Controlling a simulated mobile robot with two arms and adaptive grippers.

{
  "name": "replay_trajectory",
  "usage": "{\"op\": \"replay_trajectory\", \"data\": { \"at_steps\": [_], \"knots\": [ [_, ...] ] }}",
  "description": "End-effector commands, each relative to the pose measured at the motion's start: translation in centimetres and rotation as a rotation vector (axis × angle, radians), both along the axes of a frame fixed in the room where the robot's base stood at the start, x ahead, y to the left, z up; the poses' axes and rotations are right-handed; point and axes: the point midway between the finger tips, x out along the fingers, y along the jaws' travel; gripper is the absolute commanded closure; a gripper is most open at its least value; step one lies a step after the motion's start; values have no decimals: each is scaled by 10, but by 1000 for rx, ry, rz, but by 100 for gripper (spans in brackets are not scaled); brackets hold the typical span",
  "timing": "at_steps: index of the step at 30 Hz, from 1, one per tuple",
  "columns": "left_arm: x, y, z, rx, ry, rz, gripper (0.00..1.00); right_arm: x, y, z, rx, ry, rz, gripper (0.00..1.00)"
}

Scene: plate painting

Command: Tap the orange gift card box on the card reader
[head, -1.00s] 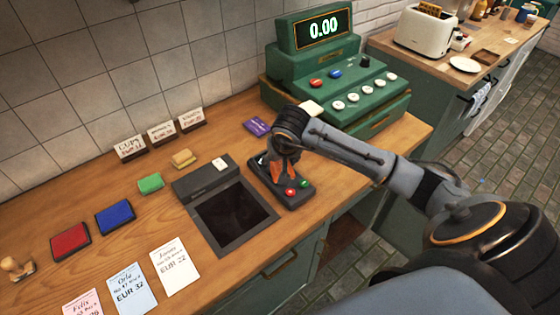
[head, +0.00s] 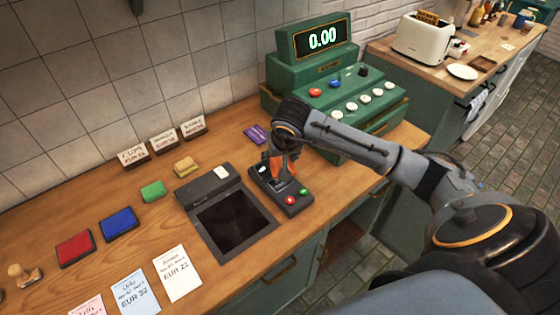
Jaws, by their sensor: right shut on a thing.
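The card reader (head: 299,207) is a dark box with a red and a green button and a small lit spot, lying on the wooden counter. My right gripper (head: 282,174) points down over the reader's back part. It is shut on the orange gift card box (head: 284,165), of which only orange parts show between the dark fingers. The box is at or just above the reader's top; I cannot tell whether they touch. My left gripper is not in view.
A green cash register (head: 335,95) reading 0.00 stands behind my right arm. A dark-screened pad (head: 184,193) lies left of the reader. A purple card (head: 256,134), ink pads, a stamp and price cards lie around on the counter.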

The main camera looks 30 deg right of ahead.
Motion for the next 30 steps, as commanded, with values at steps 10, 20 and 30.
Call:
{"op": "replay_trajectory", "data": {
  "at_steps": [10, 20, 30],
  "knots": [
    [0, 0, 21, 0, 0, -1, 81, 0, 0, 39, -2, -3, 0, 66],
    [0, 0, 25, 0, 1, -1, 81, 0, 0, 51, 0, 0, 0, 66],
    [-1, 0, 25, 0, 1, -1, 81, 0, 0, 50, 0, 0, 0, 66]
  ]
}}
